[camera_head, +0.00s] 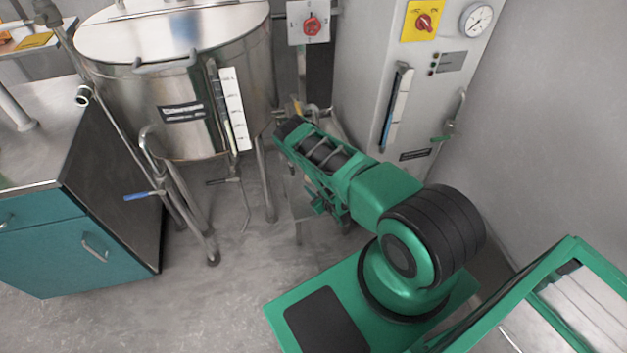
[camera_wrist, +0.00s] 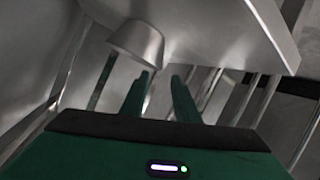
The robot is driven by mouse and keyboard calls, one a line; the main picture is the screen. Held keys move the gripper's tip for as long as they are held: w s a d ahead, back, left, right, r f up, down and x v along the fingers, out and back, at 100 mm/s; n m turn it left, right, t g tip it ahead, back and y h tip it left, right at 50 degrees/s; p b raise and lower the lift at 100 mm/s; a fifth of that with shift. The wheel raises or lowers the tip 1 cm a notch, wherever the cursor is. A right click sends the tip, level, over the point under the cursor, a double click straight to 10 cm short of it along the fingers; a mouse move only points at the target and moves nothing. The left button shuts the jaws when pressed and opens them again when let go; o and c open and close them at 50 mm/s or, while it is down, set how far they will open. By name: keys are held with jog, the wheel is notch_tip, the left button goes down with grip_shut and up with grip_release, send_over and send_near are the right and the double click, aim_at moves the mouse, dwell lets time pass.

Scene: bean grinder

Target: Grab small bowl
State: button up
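The small bowl (camera_wrist: 137,43), a plain grey metal tapered vessel, shows in the wrist view at upper left of centre. It is beside a pale grey flat surface (camera_wrist: 225,25), and I cannot tell whether they touch. My gripper (camera_wrist: 160,75) shows two green fingers with a gap between them and nothing visible in it. The fingertips appear just below the bowl in the picture, apart or only overlapping it in view. In the head view I cannot make out the bowl; my arm blocks part of the area behind it.
A large steel tank (camera_head: 185,85) on legs stands behind left of my arm. A grey control cabinet (camera_head: 365,70) stands behind right. A teal cabinet (camera_head: 60,255) is at the left. Thin metal legs (camera_wrist: 257,100) show in the wrist view. Floor (camera_head: 210,300) is clear at lower left.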

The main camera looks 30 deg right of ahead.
aim_at(307, 183)
jog(key=shift+f+x, duration=0.15)
jog(key=shift+x, duration=1.3)
jog(key=shift+f+x, duration=0.15)
jog(key=shift+x, duration=1.3)
jog(key=shift+s+a, duration=0.1)
grip_shut()
